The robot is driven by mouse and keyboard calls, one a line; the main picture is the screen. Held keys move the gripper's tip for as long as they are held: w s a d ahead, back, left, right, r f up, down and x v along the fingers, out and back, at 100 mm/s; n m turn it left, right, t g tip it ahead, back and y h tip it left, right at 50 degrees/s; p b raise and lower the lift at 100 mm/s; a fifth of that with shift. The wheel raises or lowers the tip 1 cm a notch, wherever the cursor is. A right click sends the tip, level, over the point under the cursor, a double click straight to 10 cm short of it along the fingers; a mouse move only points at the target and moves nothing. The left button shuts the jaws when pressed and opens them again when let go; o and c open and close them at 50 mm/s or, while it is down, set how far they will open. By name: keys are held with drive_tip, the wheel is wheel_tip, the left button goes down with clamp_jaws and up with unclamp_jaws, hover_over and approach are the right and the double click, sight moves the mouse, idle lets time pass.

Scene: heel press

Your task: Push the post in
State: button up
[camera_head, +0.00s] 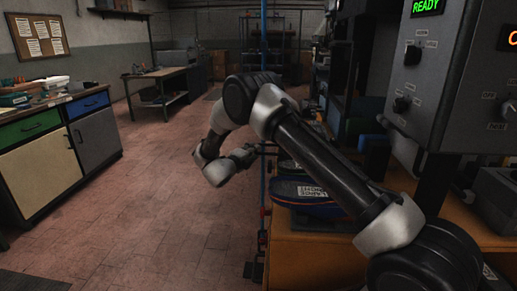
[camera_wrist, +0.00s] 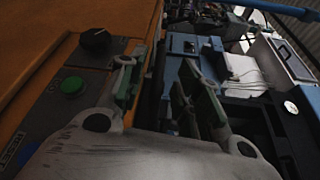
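I cannot pick out the post for certain in either view. My gripper (camera_wrist: 165,78) shows in the wrist view with two grey fingers and green pads, spread apart with nothing seen between them. A dark gap lies beyond the fingers. In the head view my arm crosses the middle and hides much of the press area; I cannot make out the fingers there. A grey control box (camera_head: 433,95) with a lit green READY display (camera_head: 427,6) stands at the right.
In the wrist view a panel beside the left finger carries a green button (camera_wrist: 72,85) and black knob (camera_wrist: 96,40). In the head view a thin blue upright pole (camera_head: 263,45) stands behind my arm. A cabinet (camera_head: 27,172) stands left; floor between is clear.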

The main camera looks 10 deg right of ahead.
drive_tip(key=x, duration=0.5)
clamp_jaws()
